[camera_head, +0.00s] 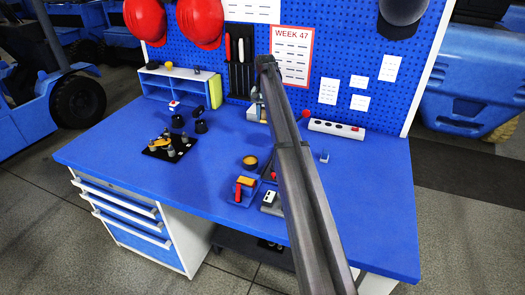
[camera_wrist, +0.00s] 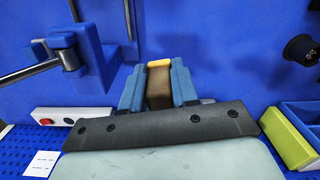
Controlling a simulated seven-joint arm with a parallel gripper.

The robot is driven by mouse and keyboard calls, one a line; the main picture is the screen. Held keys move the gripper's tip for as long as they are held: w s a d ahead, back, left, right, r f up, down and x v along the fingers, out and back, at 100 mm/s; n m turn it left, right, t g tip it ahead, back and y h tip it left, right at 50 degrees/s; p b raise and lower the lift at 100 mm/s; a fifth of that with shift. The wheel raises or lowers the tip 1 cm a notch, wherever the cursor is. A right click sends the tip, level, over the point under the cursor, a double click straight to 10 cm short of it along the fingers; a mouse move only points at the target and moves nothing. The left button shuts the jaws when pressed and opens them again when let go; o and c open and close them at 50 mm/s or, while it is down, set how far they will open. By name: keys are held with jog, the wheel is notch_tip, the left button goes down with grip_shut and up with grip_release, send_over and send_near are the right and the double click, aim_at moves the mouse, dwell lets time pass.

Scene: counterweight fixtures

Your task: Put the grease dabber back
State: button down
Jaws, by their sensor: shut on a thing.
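In the wrist view my gripper (camera_wrist: 158,90) has its two pale blue fingers closed on a brown block-like piece with an orange end (camera_wrist: 160,64). This appears to be the grease dabber; its far part is hidden. It is held over the blue bench top, apart from the blue vice (camera_wrist: 82,55). In the head view my dark arm crosses the bench, and gripper and held piece are hidden from sight. A dark round pot with a yellow top (camera_head: 250,162) stands on the bench left of my arm.
A blue tray with a red-handled item (camera_head: 243,190) sits near the front. A black board with small cylinders (camera_head: 168,148) and black cups (camera_head: 200,126) are to the left. A power strip (camera_head: 336,129) and shelf unit (camera_head: 180,86) line the back. The bench's right front is clear.

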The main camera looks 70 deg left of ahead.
aim_at(262, 151)
jog(key=shift+s+d+f+m, duration=0.2)
jog(key=shift+f+m, duration=0.15)
jog(key=shift+f, duration=1.85)
jog(key=shift+s+d+f+m, duration=0.15)
jog(key=shift+s+f+m, duration=0.15)
jog(key=shift+f, duration=1.9)
jog(key=shift+s+d+f+m, duration=0.2)
jog(key=shift+f+m, duration=0.15)
jog(key=shift+f, duration=1.85)
jog(key=shift+f, duration=0.1)
jog(key=c, duration=0.8)
grip_release()
jog(key=shift+c, duration=0.2)
notch_tip(262, 151, up, 12)
jog(key=shift+w, duration=0.1)
